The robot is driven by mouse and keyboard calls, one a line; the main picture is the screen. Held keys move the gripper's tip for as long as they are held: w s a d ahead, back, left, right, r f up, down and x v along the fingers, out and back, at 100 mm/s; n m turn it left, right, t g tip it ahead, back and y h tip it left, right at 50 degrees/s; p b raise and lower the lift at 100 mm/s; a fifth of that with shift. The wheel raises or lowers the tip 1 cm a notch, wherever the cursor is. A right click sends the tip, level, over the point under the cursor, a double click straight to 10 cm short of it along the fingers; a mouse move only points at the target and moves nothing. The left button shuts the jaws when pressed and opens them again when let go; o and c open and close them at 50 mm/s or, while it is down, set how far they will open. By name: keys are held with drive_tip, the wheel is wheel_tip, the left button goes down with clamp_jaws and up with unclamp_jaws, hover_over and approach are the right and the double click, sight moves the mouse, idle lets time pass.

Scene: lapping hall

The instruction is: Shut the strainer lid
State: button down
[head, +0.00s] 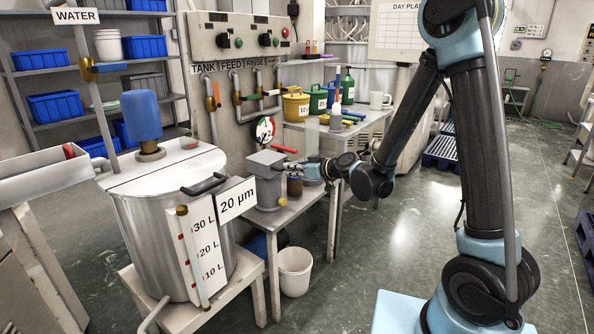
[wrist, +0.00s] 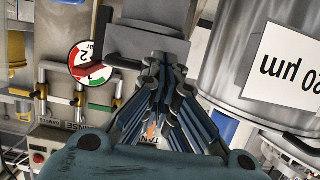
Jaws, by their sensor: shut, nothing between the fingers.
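The strainer is a grey box-like body (head: 266,190) on a small metal bench, with a flat grey top (head: 265,158) that looks like its lid. I cannot tell whether this lid is fully down. In the wrist view the grey strainer (wrist: 152,16) is at the upper middle, with a darker grey plate (wrist: 145,47) on the side nearer me. My gripper (head: 308,169) is just right of the strainer in the head view. In the wrist view its fingers (wrist: 163,62) meet close to the plate, shut and empty. I cannot tell whether they touch it.
A steel tank (head: 165,225) with a blue motor stands left of the strainer, with a 20 µm sign (head: 237,200) between them. A round gauge (head: 264,130) and a red handle (head: 284,149) are close behind the strainer. A brown jar (head: 295,186) stands beside it. A white bucket (head: 294,272) is below.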

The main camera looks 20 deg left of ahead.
drive_tip(key=shift+s+d+f, duration=0.15)
drive_tip(key=shift+s, duration=0.05)
idle(0.3)
